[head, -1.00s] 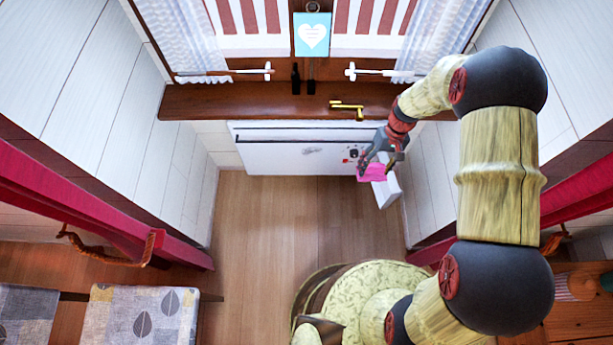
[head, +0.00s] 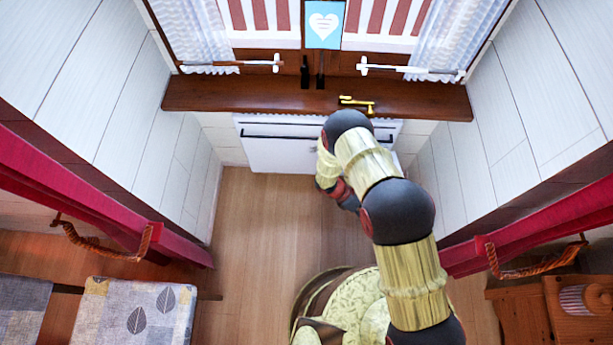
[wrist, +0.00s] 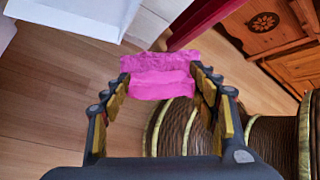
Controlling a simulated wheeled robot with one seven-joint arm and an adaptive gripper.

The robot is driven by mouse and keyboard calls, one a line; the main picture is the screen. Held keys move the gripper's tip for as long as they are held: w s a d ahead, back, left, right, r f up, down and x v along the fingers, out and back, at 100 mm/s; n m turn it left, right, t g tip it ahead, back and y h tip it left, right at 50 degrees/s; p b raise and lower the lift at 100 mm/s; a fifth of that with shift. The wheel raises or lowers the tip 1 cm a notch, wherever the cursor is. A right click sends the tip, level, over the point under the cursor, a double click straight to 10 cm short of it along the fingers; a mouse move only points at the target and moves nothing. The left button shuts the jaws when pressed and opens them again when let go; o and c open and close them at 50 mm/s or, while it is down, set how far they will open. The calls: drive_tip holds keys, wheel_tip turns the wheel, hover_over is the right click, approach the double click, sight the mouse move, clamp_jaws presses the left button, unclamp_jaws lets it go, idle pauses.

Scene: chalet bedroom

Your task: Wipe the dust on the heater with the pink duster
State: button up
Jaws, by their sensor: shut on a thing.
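The heater (head: 275,155) is the white panel low on the far wall under the wooden sill in the head view. My arm covers its right part, and I cannot make out dust on the part that shows. My gripper (wrist: 160,77) is shut on the pink duster (wrist: 160,86), which sits between its fingertips in the wrist view. The wooden floor lies behind the duster there, and I see no heater contact. In the head view my arm hides the fingers and the duster.
A white flat-sided thing (wrist: 85,15) shows at the wrist view's upper left. A patterned seat (head: 135,315) stands at left, wooden furniture (head: 570,315) at right. Floor (head: 260,220) before the heater is clear.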

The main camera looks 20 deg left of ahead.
drive_tip(key=w+a+f+n+t+y+b, duration=0.1)
drive_tip(key=w+a+f+n+t+y, duration=0.15)
drive_tip(key=w+a+n+t, duration=0.35)
drive_tip(key=w+a+f+n+t+y, duration=0.1)
drive_tip(key=w+a+f+n+t, duration=0.25)
drive_tip(key=a+n+t, duration=0.3)
drive_tip(key=w+a+r+n+t+y, duration=0.1)
drive_tip(key=a+r+n+t+y, duration=0.25)
drive_tip(key=a, duration=0.55)
drive_tip(key=a+n+t+y, duration=0.2)
drive_tip(key=a+n+y, duration=0.3)
drive_tip(key=a+y, duration=0.25)
drive_tip(key=w+a+h, duration=0.1)
drive_tip(key=w+a, duration=0.1)
drive_tip(key=w, duration=0.4)
drive_tip(key=shift+b, duration=0.45)
drive_tip(key=shift+b+x, duration=0.65)
drive_tip(key=shift+x, duration=0.15)
drive_tip(key=shift+d, duration=0.1)
